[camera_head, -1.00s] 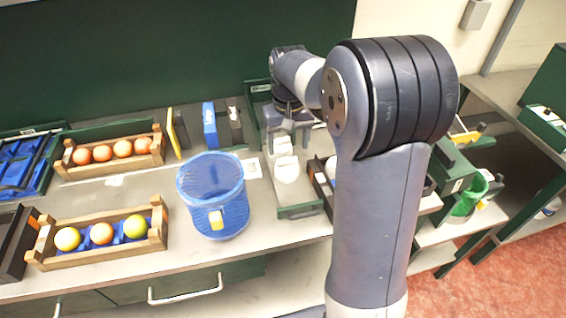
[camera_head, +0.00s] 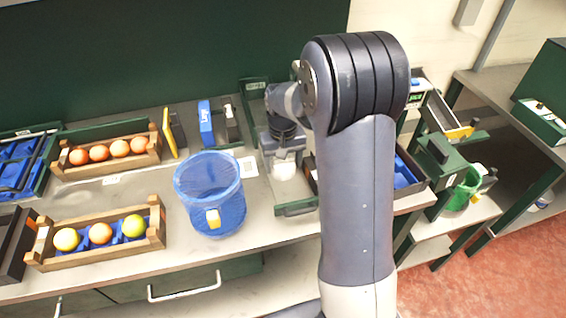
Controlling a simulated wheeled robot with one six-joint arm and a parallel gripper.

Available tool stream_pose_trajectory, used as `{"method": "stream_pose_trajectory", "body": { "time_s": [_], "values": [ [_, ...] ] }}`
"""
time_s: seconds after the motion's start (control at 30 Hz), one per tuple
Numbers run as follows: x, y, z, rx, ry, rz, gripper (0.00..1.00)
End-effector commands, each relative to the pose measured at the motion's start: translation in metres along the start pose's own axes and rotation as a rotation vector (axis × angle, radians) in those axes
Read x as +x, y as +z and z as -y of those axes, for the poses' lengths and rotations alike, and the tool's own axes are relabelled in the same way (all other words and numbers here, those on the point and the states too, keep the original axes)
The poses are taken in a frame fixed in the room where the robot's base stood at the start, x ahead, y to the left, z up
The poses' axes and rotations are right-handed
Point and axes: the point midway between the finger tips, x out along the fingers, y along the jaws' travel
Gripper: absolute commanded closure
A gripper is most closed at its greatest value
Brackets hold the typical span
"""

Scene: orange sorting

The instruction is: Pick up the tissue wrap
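A white tissue wrap (camera_head: 285,171) lies in a long green tray (camera_head: 297,209) on the bench, right of the blue basket. My gripper (camera_head: 283,160) points down into this tray, right at the wrap. Its fingers look spread apart, one on each side, with white showing between and below them. I cannot tell whether they touch the wrap. The gripper hides the tray's middle and any other wraps there.
A blue mesh basket (camera_head: 211,192) stands just left of the tray. Two wooden crates of fruit (camera_head: 107,168) (camera_head: 97,251) are further left. A dark box with blue inside (camera_head: 408,176) shows right of my arm. Small upright boxes (camera_head: 206,124) stand behind the basket.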

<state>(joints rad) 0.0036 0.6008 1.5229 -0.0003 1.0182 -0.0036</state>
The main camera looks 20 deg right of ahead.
Motion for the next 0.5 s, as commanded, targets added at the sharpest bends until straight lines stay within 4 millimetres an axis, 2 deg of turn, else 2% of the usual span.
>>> {"method": "stream_pose_trajectory", "body": {
  "time_s": [0.03,0.3,0.5],
  "values": [
    [-0.0002,-0.0001,0.0,0.0,0.0,0.0,0.37],
    [-0.0005,-0.0002,0.0,0.0,0.0,-0.001,0.58],
    [-0.0012,-0.0003,0.0,0.0,0.0,-0.001,0.58]
  ]
}}
